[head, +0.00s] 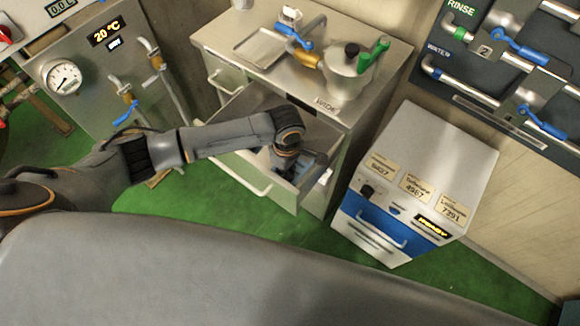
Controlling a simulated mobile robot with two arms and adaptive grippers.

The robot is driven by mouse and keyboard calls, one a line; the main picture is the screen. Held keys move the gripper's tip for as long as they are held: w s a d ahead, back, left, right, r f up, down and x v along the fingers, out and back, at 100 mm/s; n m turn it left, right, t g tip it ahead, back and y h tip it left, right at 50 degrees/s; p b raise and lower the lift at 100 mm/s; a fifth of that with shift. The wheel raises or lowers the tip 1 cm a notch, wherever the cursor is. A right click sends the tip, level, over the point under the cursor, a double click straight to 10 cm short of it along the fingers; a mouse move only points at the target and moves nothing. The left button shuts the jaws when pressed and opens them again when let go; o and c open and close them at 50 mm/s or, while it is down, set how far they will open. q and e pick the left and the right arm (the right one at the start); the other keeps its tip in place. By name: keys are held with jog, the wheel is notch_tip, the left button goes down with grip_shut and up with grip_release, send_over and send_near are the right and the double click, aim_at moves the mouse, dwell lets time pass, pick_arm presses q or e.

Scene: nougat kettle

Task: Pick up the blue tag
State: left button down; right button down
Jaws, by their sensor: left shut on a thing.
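My left gripper (290,172) reaches down into the open drawer (243,178) of the metal cabinet. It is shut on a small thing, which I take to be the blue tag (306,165). Only a bluish patch shows beside the fingers, and the arm and wrist hide much of it. The tag's shape and its exact place between the fingers cannot be made out. My right gripper is not in view.
On the cabinet top stand a metal kettle (347,78) with a green handle and a shallow tray (260,47). A white box with a blue front (385,222) stands right of the drawer. A gauge panel (63,77) is at left. Green floor lies between.

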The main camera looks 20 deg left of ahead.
pick_arm(q)
jog(key=shift+r, duration=0.1)
notch_tip(320, 180, up, 10)
dwell(0.4)
dwell(0.8)
